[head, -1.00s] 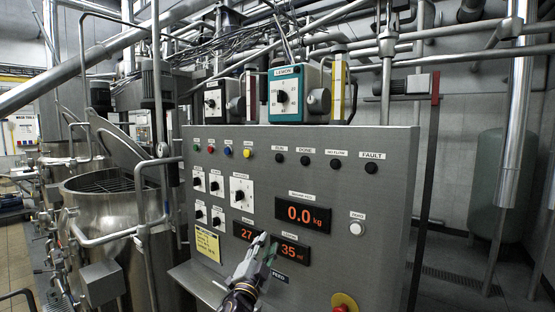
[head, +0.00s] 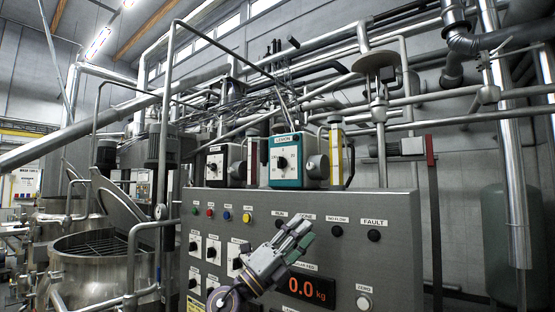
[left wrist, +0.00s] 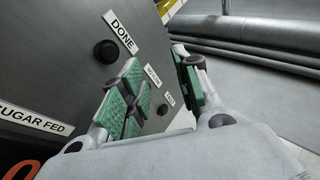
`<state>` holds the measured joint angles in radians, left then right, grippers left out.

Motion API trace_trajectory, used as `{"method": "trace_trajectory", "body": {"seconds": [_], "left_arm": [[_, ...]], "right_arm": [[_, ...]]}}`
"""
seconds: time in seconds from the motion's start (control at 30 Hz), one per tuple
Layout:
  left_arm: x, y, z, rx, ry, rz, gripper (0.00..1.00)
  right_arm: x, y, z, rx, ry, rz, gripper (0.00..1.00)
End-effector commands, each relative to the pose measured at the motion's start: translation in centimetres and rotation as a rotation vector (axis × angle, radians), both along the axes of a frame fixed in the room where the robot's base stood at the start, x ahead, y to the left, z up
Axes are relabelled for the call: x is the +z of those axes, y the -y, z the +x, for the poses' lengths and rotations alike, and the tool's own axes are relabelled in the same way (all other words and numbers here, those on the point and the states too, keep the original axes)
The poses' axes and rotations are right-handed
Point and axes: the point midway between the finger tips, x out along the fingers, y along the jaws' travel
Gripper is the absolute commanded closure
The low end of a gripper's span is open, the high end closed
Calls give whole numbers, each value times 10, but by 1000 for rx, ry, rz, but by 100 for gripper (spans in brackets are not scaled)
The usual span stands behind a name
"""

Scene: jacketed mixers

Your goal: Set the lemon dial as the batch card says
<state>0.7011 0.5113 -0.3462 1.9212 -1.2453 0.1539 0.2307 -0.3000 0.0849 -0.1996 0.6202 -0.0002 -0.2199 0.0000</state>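The lemon dial (head: 282,162) is a black knob on a white face, on the front of a teal box labelled LEMON (head: 287,140) that stands on top of the grey panel. My left gripper (head: 304,231) is in front of the panel, below the teal box and apart from the dial. Its green-padded fingers, also in the left wrist view (left wrist: 158,86), are spread with nothing between them. My right gripper is not in view.
A similar white-faced dial box (head: 215,163) stands left of the teal one. Black knobs (head: 212,250) and a red 0.0 kg display (head: 307,287) are on the panel. An open steel vessel (head: 100,275) stands left. Pipes run behind the boxes.

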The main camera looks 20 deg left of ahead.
Motion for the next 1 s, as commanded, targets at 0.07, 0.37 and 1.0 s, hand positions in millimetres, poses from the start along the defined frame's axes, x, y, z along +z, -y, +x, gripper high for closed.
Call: {"method": "trace_trajectory", "body": {"seconds": [0.07, 0.37, 1.0], "left_arm": [[15, 7, -5, 4, 47, 76, 68], [50, 23, -17, 51, 175, 362, 68], [115, -9, -16, 330, 276, 919, 68]], "right_arm": [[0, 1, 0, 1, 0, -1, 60], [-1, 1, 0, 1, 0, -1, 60], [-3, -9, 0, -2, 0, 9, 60]]}}
